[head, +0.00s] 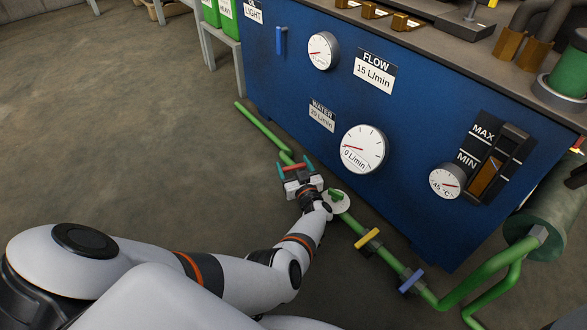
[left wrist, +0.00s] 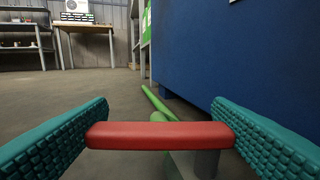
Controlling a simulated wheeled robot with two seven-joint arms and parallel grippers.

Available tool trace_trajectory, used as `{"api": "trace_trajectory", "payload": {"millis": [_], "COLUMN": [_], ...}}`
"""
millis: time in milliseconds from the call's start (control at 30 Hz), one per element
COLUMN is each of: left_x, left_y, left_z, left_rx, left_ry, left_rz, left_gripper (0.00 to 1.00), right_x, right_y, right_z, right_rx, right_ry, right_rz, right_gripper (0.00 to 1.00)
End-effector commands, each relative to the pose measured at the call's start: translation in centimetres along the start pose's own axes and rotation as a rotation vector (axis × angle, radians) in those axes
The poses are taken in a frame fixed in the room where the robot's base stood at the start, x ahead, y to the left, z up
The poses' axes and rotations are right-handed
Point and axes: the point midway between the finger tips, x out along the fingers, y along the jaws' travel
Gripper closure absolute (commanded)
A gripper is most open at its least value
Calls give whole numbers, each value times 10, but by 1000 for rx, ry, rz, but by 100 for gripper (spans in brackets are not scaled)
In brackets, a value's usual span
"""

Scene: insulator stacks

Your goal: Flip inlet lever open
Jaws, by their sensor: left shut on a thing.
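A red lever (head: 297,166) sits on the green floor pipe (head: 262,129) in front of the blue cabinet. It looks crosswise to the pipe. My left gripper (head: 295,168) is shut on it, with one teal finger at each end of the bar. In the left wrist view the red lever (left wrist: 160,135) spans between the two teal finger pads, above a grey stem. The green pipe (left wrist: 155,102) runs away behind it. No label marks which lever is the inlet one. My right gripper is in neither view.
The blue cabinet (head: 285,85) stands close to the right of the pipe. It carries a WATER gauge (head: 363,149) reading 0 L/min. Further along the pipe are a yellow lever (head: 368,239) and a blue lever (head: 411,281). The floor at left is clear.

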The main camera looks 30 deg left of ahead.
Motion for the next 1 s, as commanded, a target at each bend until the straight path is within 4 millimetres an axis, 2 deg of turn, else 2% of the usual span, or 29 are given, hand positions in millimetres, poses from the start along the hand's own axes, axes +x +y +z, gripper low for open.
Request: {"api": "trace_trajectory", "payload": {"millis": [200, 667, 700, 800, 833, 1000], "left_x": [-2, -1, -1, -1, -1, -1], "left_y": [0, 0, 0, 0, 0, 0], "left_z": [-1, 1, 1, 1, 1, 1], "left_rx": [3, 4, 4, 3, 3, 1], "left_ry": [-1, -3, -3, -3, -3, -2], "left_rz": [51, 64, 64, 64, 64, 64], "left_gripper": [66, 66, 22, 6, 4, 4], "right_x": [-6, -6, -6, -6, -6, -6], "right_y": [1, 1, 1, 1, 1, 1], "right_z": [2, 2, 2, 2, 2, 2], "right_rx": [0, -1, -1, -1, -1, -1], "right_ry": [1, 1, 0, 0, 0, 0], "right_rz": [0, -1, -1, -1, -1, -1], "right_gripper": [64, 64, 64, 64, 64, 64]}}
